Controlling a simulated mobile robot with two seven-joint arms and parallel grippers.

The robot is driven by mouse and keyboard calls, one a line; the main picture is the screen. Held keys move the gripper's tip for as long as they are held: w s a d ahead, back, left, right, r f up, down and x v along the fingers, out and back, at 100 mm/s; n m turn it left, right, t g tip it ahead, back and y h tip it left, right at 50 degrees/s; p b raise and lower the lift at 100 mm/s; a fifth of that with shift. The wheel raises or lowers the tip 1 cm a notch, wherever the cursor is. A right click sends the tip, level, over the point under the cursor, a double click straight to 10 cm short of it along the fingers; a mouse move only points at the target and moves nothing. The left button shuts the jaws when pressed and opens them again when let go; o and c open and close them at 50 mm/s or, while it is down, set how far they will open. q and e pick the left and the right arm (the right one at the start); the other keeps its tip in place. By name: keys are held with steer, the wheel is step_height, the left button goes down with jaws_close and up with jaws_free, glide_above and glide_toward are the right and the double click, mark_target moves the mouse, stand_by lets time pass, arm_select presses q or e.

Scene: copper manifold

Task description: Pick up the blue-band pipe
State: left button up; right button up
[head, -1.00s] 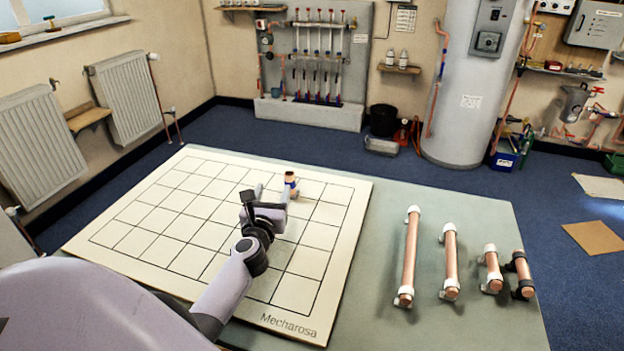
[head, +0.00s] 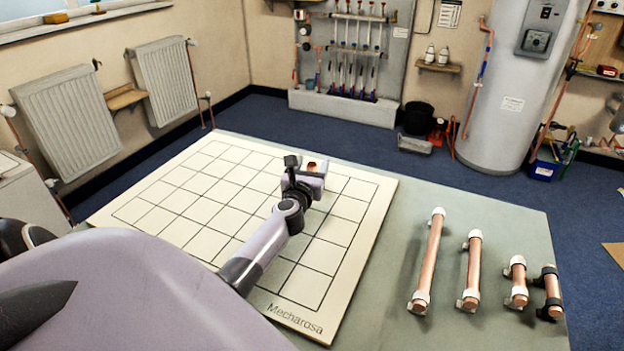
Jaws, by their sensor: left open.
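The blue-band pipe is mostly hidden by my left gripper on the white gridded board (head: 225,225). Only a small bit of copper (head: 312,165) shows between and beyond the fingers, and the blue band cannot be seen. My left gripper (head: 311,175) is open, low over the far right part of the board, with its fingers at the pipe. Whether they touch it cannot be told. My right gripper is out of view.
Several copper pipes lie in clips on the green table (head: 385,305), right of the board: a long one (head: 431,255), a medium one (head: 472,268), a short one (head: 517,283) and one with black clips (head: 551,290). The rest of the board is clear.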

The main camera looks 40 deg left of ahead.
arm_select(q)
steer(key=shift+w+a, duration=0.1)
steer(key=shift+w, duration=0.2)
jaws_close()
steer(key=shift+r, duration=0.1)
